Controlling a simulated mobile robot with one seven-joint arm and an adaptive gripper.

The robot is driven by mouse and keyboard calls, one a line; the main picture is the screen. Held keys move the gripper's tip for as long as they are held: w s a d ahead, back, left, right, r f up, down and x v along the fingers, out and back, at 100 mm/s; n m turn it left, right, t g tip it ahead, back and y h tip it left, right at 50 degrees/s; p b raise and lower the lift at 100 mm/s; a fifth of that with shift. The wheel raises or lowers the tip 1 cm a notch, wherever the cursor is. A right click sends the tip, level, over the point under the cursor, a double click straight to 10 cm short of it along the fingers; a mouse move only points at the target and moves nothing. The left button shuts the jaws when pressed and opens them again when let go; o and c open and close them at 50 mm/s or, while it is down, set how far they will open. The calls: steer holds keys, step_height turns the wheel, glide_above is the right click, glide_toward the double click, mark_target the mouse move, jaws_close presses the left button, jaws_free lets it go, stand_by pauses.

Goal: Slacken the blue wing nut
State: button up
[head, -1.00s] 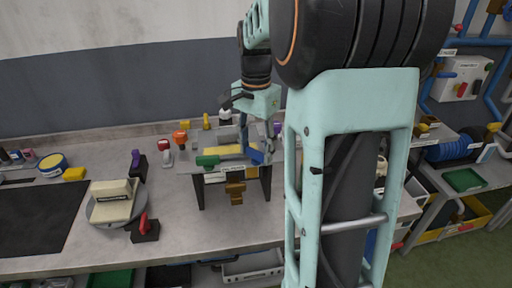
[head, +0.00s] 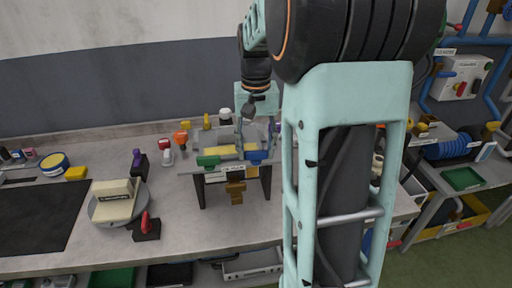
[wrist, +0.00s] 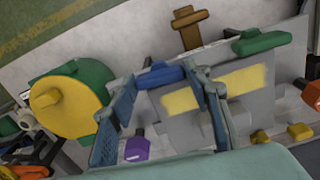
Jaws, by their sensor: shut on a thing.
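The blue wing nut (head: 260,155) is at the front right corner of a small grey raised stand (head: 190,168) on the bench. It lies roughly level, across the stand's edge. My gripper (head: 243,148) reaches down to it from above. In the wrist view my gripper (wrist: 166,77) has its two fingers on either side of the blue wing nut (wrist: 160,77), shut on its wings. Its underside and thread are hidden. A green wing nut (head: 207,161) sits at the stand's front left corner and also shows in the wrist view (wrist: 262,43).
A brown handle (head: 236,190) hangs at the stand's front. Small coloured parts lie behind. The bench front between clamp and stand is clear.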

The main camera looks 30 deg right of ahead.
mark_target(256, 151)
steer(key=shift+n, duration=0.3)
steer(key=o, duration=1.2)
steer(key=shift+c, duration=0.2)
step_height(256, 151, up, 12)
